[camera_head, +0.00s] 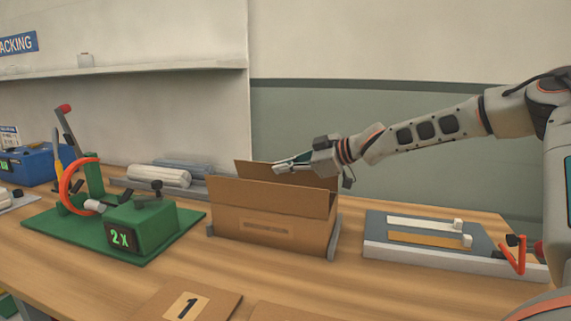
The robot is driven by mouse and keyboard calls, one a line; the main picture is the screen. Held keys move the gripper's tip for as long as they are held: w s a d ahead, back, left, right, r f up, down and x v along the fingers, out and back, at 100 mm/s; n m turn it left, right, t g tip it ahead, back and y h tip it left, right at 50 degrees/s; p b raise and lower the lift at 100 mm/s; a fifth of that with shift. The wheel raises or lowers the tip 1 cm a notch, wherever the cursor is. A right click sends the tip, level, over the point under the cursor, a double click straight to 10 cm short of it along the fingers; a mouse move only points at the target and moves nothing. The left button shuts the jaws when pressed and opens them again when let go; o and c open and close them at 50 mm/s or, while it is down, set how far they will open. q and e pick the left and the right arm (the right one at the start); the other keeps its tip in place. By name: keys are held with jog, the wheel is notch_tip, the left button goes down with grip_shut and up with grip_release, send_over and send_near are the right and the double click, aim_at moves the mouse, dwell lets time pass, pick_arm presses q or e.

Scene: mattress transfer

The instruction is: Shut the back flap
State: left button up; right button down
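A brown cardboard box (266,234) stands on the table in the middle of the view. Its front flap (262,194) stands up along the near side. The back flap (250,170) also stands up, behind the front flap, and its middle is partly hidden by my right gripper. My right gripper (281,166) reaches in from the right and points left at the top of the back flap. I cannot tell whether it touches the flap or how far its fingers are apart. The inside of the box is hidden. My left gripper is not in view.
Grey brackets (334,238) flank the box. A green fixture marked 2x (146,225) stands to the left, with rolled items (158,177) behind it. A grey tray with strips (377,251) lies to the right. A card marked 1 (218,305) lies in front.

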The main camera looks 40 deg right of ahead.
jog(key=shift+s+a+f+n, duration=0.1)
jog(key=shift+a+f+n, duration=0.1)
jog(key=shift+n, duration=0.1)
jog(key=c, duration=2.3)
grip_release()
jog(key=shift+c, duration=0.2)
jog(key=shift+r, duration=0.1)
jog(key=shift+s+d+r, duration=0.2)
jog(key=shift+s, duration=0.2)
jog(key=v, duration=1.1)
jog(key=shift+f, duration=0.15)
